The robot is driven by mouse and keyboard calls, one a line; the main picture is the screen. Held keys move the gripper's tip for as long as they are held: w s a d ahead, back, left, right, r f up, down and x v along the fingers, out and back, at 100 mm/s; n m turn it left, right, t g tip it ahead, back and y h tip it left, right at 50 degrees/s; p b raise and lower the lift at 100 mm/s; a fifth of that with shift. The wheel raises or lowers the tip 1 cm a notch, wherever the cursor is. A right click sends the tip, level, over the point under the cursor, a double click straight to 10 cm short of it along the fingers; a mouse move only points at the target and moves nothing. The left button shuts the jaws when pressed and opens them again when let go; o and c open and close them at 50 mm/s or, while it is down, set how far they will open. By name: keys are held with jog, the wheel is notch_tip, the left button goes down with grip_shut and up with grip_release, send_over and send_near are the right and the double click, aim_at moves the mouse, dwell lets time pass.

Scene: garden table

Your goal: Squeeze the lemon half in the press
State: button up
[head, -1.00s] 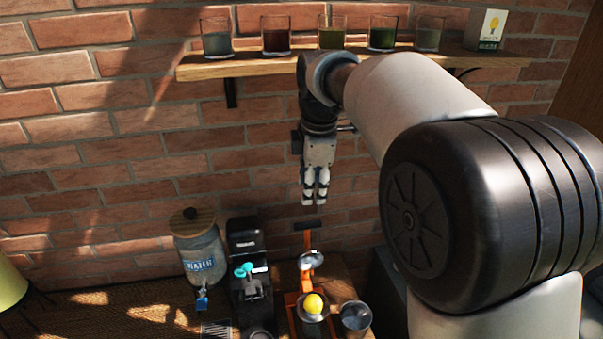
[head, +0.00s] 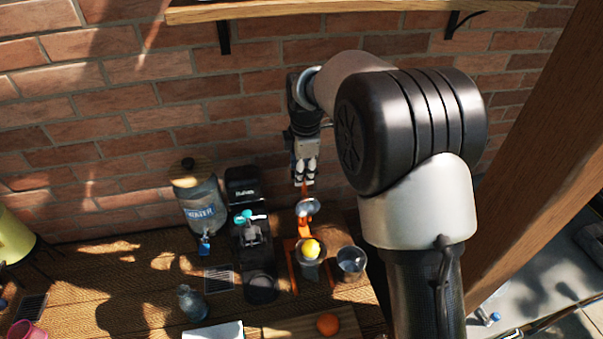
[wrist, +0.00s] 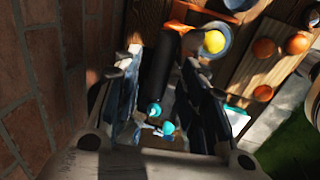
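The lemon half (head: 311,248) is a yellow dome in the cup of the orange press (head: 304,226). The lemon also shows in the wrist view (wrist: 214,41). The press's lever is raised, with its round metal presser (head: 307,207) above and behind the lemon. My gripper (head: 304,183) points down at the lever's upper end, near the wall. In the wrist view my gripper (wrist: 163,60) is open. A black bar, apparently the lever's handle (wrist: 158,75), shows between the fingers; contact cannot be told. In the head view my gripper mostly hides the handle.
A black coffee machine (head: 247,235) with teal knobs and a water dispenser (head: 199,200) stand left of the press. A glass (head: 351,262) stands close on its right. An orange fruit (head: 327,324) lies in front on a board. The brick wall (head: 130,130) is close behind.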

jog(key=shift+w+f, duration=0.2)
jog(key=shift+f, duration=1)
jog(key=shift+c, duration=0.4)
jog(key=shift+r, duration=0.1)
grip_shut()
